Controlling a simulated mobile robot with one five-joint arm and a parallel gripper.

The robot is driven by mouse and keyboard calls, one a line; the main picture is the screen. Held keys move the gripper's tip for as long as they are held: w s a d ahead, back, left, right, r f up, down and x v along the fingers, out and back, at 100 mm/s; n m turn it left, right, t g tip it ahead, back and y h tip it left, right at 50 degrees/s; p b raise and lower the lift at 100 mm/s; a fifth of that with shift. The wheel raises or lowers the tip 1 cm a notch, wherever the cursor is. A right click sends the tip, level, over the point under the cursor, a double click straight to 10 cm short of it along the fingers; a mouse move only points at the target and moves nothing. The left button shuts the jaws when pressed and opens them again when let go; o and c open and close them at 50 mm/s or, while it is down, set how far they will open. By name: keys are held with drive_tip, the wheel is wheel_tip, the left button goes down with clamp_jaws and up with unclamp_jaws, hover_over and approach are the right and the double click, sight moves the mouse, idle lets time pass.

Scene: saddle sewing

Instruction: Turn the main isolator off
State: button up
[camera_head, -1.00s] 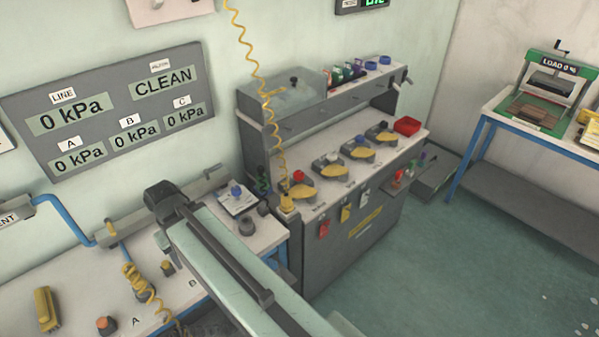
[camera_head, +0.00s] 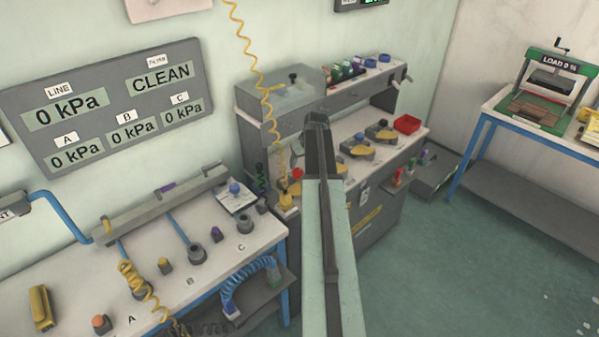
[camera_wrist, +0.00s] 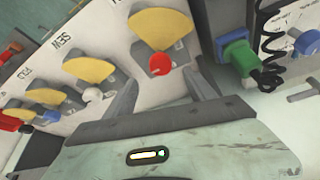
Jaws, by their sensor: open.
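The console's rotary switches stand in a row on its sloped top, each with a yellow sector plate. The end switch has a red knob (camera_wrist: 159,63); the red knob also shows in the head view (camera_head: 297,173). I take it as the main isolator, but its label is mostly hidden. In the wrist view, my gripper (camera_wrist: 163,78) is open and empty, its two dark fingers on either side of the near edge of the red knob. I cannot tell whether they touch it.
Beside the red switch is one with a white knob (camera_wrist: 92,94), labelled SEW. A blue-and-green connector (camera_wrist: 240,55) with a black coiled cord stands close right of the fingers. A yellow coiled hose (camera_head: 262,90) hangs by the console. Open floor (camera_head: 450,270) lies to the right.

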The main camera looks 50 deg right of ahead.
sight(299, 171)
drive_tip(key=b+x, duration=0.6)
drive_tip(key=x, duration=0.1)
drive_tip(key=shift+f+b, duration=0.3)
drive_tip(key=shift+f, duration=0.05)
drive_tip(key=shift+r, duration=0.15)
drive_tip(key=shift+c, duration=0.6)
clamp_jaws()
